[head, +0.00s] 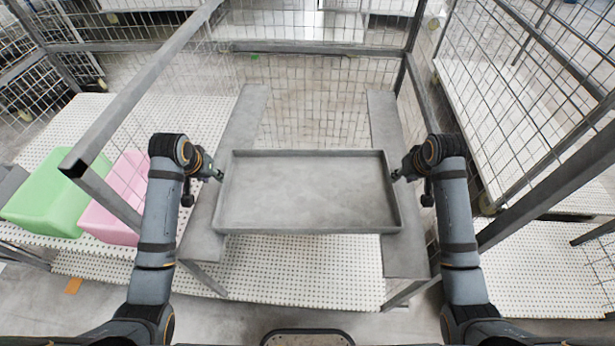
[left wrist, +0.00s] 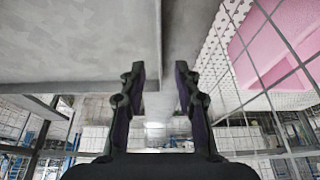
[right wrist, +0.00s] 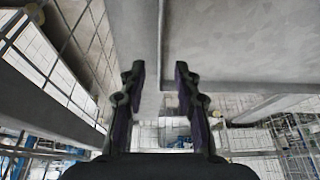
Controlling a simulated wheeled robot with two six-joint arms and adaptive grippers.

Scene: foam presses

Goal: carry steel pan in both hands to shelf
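The steel pan (head: 308,192), a shallow grey rectangular tray, lies level across two grey rails of the shelf, the left rail (head: 240,125) and the right rail (head: 386,125). It appears to rest on them. My left gripper (head: 219,175) is at the pan's left rim. In the left wrist view its fingers (left wrist: 160,88) are apart, with the pan's edge (left wrist: 158,40) between them and gaps beside it. My right gripper (head: 396,175) is at the right rim. In the right wrist view its fingers (right wrist: 160,88) are also apart around the edge (right wrist: 161,40).
A wire-mesh frame with grey posts (head: 140,85) surrounds the shelf. A green block (head: 50,200) and a pink block (head: 120,190) lie on a white perforated surface to the left. A perforated white board (head: 300,265) lies below the pan.

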